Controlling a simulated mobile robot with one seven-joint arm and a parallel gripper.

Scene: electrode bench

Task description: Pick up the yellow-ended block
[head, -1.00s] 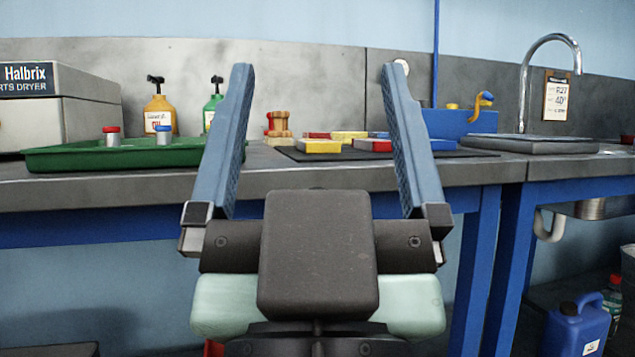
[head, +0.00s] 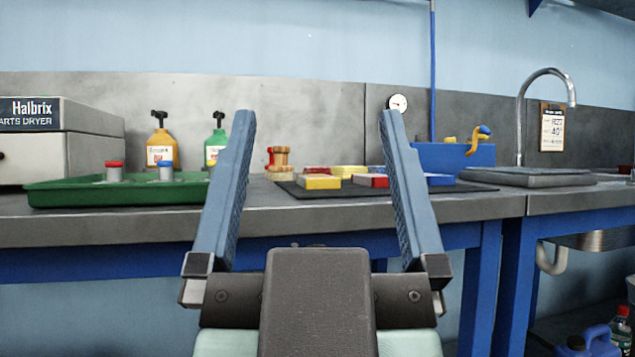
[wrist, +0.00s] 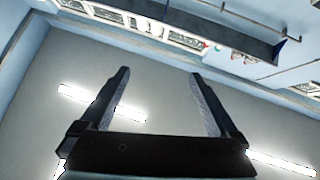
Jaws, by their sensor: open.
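Several small coloured blocks lie on a dark mat (head: 290,188) on the bench. A yellow-topped block (head: 318,182) is at the front left, with a red-topped block (head: 370,181) beside it and a blue block (head: 440,180) farther right. Another yellow block (head: 348,171) and a red one (head: 316,170) are behind. I cannot tell which is the yellow-ended one. My gripper (head: 312,113) is open and empty, pointing up in front of the bench; its right finger hides part of the mat. In the wrist view the gripper (wrist: 160,72) has nothing between its fingers.
A green tray (head: 80,192) with a red-capped and a blue-capped piece is at left, before yellow and green bottles (head: 161,145). A grey dryer (head: 60,145) is behind the tray. A blue box (head: 440,157) and a sink tap (head: 522,110) are at right. The bench's front edge (head: 350,212) lies beyond my gripper.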

